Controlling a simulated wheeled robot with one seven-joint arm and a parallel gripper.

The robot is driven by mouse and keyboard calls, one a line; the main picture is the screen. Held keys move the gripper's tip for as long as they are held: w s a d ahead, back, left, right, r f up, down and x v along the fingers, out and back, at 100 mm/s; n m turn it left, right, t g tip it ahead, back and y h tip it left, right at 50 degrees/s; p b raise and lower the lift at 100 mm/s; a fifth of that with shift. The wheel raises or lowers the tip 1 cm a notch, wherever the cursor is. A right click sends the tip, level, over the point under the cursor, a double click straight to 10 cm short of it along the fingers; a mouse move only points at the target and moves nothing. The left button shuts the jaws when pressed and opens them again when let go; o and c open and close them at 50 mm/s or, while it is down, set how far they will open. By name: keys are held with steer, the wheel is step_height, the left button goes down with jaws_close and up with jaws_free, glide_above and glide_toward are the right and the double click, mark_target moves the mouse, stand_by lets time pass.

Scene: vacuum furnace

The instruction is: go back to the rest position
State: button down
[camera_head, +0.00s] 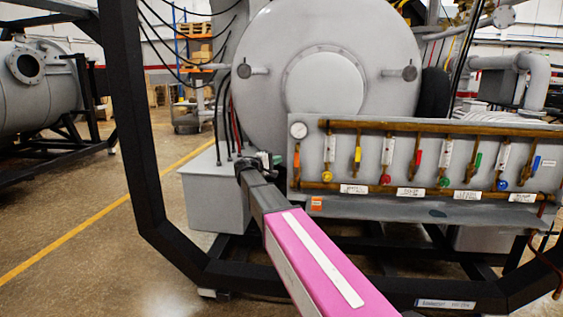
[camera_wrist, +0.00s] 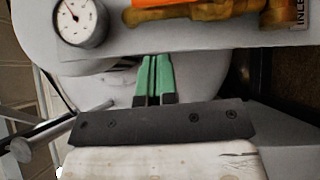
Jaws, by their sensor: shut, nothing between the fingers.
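My gripper (camera_wrist: 155,62) shows in the wrist view with its two green fingers side by side, shut and empty. In the head view my gripper's dark end (camera_head: 252,163) is at the left of the valve panel (camera_head: 430,205), below and left of the round gauge (camera_head: 298,130). My pink arm reaches up to it from the bottom of the picture. In the wrist view the gauge (camera_wrist: 80,22) is up and left of the fingers, and a brass pipe (camera_wrist: 195,14) is above them. I cannot tell how far the fingertips are from the panel.
The grey furnace door (camera_head: 270,70) stands behind the panel. A black frame (camera_head: 140,130) rises left of my arm and runs along the floor. Coloured valve handles (camera_head: 357,154) line the panel. A grey box (camera_head: 215,195) stands left of my gripper. Open floor (camera_head: 110,260) lies at the left.

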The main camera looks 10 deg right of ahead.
steer(key=v, duration=0.8)
steer(key=s+d+f+m+g+y, duration=0.1)
steer(key=s+d+f+g+y, duration=0.3)
steer(key=s+f, duration=0.55)
steer(key=s+d+f+m+g+y, duration=0.1)
steer(key=s+d+f+y, duration=0.4)
steer(key=f, duration=0.8)
steer(key=s+f+m+g+y, duration=0.1)
steer(key=s+f+m+y, duration=0.1)
steer(key=s+f, duration=0.4)
steer(key=s+f+m+g+y, duration=0.2)
steer(key=s+f+y, duration=0.3)
steer(key=s, duration=0.7)
steer(key=shift+s+a+f+y, duration=0.2)
steer(key=shift+s+f+y, duration=0.1)
steer(key=shift+f, duration=0.2)
